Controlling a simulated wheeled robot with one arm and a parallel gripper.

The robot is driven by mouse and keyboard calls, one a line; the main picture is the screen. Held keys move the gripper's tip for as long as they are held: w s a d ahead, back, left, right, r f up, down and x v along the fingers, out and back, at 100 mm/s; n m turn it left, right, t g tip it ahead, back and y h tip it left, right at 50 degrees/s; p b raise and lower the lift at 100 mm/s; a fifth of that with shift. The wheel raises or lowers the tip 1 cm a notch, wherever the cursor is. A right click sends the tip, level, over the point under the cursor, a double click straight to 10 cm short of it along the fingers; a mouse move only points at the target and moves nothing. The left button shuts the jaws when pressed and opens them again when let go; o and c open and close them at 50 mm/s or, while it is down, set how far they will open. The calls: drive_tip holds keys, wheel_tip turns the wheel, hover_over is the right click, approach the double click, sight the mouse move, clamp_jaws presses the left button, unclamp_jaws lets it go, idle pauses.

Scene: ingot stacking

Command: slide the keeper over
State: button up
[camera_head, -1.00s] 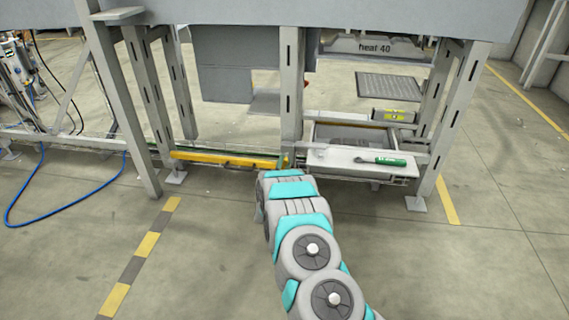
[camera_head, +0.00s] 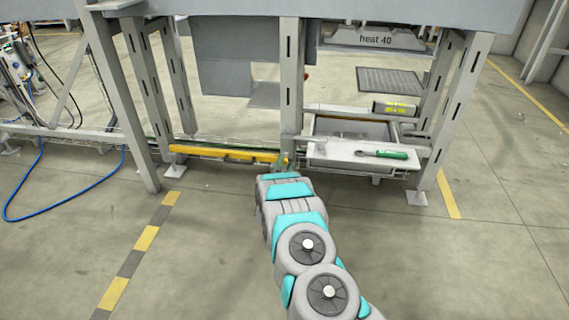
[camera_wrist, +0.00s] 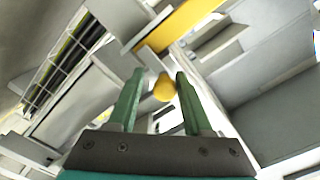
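A small yellow knob (camera_wrist: 164,88) shows in the wrist view, between the green fingers of my gripper (camera_wrist: 160,74). The fingers are apart, with a gap on the knob's left; whether the right finger touches it I cannot tell. A pale block sits just behind the knob. I cannot tell for sure whether the knob belongs to the keeper. A yellow bar (camera_head: 222,154) runs along the low rail left of a grey post, and it also shows in the wrist view (camera_wrist: 185,22). In the head view my gripper (camera_head: 281,162) is at the bar's right end, mostly hidden by my arm.
Grey posts (camera_head: 290,85) stand close by my gripper. To the right, a pale shelf (camera_head: 335,154) holds a green-handled tool (camera_head: 390,154). A yellow-green level (camera_head: 395,108) lies behind it. A blue hose (camera_head: 50,212) lies at left. The floor in front is open.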

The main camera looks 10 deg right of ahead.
drive_tip(key=shift+o, duration=0.9)
drive_tip(key=shift+r, duration=0.1)
drive_tip(key=v, duration=0.7)
drive_tip(key=shift+s+p, duration=0.35)
drive_tip(key=shift+a+r, duration=0.1)
drive_tip(key=shift+a, duration=0.05)
